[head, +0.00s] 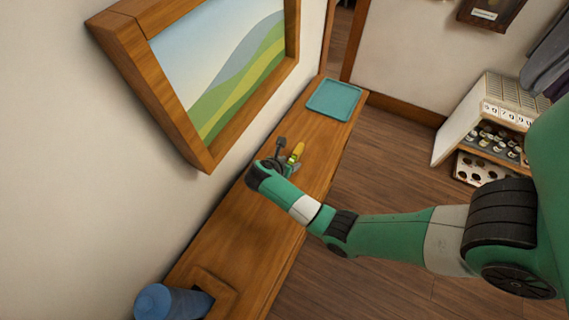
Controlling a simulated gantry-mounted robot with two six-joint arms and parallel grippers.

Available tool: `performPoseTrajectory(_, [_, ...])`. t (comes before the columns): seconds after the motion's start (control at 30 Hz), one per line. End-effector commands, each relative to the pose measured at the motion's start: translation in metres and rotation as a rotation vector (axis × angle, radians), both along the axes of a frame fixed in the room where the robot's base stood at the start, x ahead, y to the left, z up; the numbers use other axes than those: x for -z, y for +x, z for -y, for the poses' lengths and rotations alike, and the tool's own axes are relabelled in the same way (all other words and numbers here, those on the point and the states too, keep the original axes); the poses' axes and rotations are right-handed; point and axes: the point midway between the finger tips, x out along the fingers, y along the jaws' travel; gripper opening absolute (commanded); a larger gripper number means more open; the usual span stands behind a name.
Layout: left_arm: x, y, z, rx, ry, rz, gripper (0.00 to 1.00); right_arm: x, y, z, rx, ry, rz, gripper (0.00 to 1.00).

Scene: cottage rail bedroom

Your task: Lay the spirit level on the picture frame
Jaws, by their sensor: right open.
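The picture frame (187,132) has a thick wooden border around a painting of green hills and hangs on the wall at the upper left. A small yellow object, which looks like the spirit level (298,151), lies on the wooden shelf top. My right gripper (287,156) is open and right beside it, low over the shelf. The gripper and wrist hide part of the yellow object, and I cannot tell whether the fingers touch it. My left gripper is not in view.
The long wooden shelf top (238,225) runs along the wall below the frame. A teal tray (335,100) sits at its far end. A blue cylindrical object (165,302) is at the near end. A white rack (463,120) stands on the floor at right.

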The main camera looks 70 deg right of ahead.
Motion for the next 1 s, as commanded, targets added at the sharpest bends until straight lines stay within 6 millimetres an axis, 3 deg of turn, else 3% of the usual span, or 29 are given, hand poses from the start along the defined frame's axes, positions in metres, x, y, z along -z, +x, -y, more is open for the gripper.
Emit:
performPoseTrajectory(0.4, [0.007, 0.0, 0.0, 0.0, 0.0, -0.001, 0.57, -0.064, 0.012, -0.066, -0.004, 0.001, 0.004, 0.57])
performPoseTrajectory(0.5, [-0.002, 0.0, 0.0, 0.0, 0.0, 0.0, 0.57, -0.078, 0.013, -0.075, -0.002, 0.0, 0.001, 0.57])
performPoseTrajectory(1.0, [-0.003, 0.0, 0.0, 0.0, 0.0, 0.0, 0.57, -0.08, 0.013, -0.08, 0.0, 0.0, 0.0, 0.57])
